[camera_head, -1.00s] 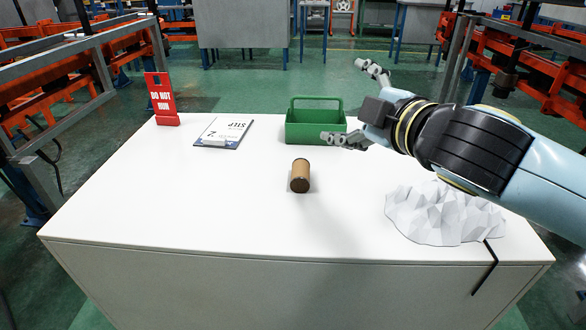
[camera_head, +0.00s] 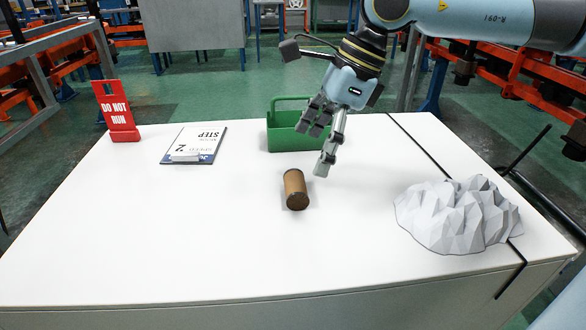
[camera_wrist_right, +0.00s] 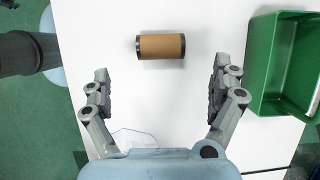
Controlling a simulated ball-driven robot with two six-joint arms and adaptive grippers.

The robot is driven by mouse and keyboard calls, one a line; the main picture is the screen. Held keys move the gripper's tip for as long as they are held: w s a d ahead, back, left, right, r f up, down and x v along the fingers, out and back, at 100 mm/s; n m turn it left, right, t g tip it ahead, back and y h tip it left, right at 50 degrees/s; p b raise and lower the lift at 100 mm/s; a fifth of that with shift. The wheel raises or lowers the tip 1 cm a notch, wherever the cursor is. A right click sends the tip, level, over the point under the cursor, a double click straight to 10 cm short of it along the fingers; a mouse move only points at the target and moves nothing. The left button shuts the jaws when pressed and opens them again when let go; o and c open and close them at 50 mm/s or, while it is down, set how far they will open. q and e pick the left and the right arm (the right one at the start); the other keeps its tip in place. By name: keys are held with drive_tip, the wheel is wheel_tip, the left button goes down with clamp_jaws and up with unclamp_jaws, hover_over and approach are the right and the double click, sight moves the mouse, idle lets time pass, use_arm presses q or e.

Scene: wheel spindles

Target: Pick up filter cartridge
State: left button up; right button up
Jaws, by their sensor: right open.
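The filter cartridge (camera_head: 295,189) is a brown cylinder with dark end caps, lying on its side on the white table. It also shows in the right wrist view (camera_wrist_right: 161,46), near the top, ahead of the fingers. My right gripper (camera_head: 317,145) is open and empty. It is above the table, behind and a little right of the cartridge in the head view. In the right wrist view the two fingers (camera_wrist_right: 162,92) stand wide apart, with the cartridge beyond the gap between them. My left gripper is not in view.
A green open box (camera_head: 290,143) stands behind the cartridge, partly hidden by my right gripper. A faceted white lump (camera_head: 457,214) lies at the right. A clipboard (camera_head: 194,144) and a red sign (camera_head: 117,110) are at the back left. The table's front left is clear.

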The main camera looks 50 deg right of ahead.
sight(296, 180)
drive_tip(key=b+x, duration=0.1)
drive_tip(key=x, duration=0.1)
drive_tip(key=shift+w+a+f, duration=0.1)
drive_tip(key=shift+w+f, duration=0.05)
drive_tip(key=shift+f, duration=0.2)
drive_tip(key=shift+b+x, duration=0.8)
drive_tip(key=shift+x, duration=1.8)
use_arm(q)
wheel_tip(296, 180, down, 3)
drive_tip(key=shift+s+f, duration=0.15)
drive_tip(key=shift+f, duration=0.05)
use_arm(e)
drive_tip(key=shift+w, duration=0.1)
drive_tip(key=shift+r, duration=0.1)
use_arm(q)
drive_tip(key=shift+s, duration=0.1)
use_arm(e)
drive_tip(key=c, duration=1.4)
drive_tip(key=shift+o, duration=0.2)
drive_tip(key=shift+r, duration=0.1)
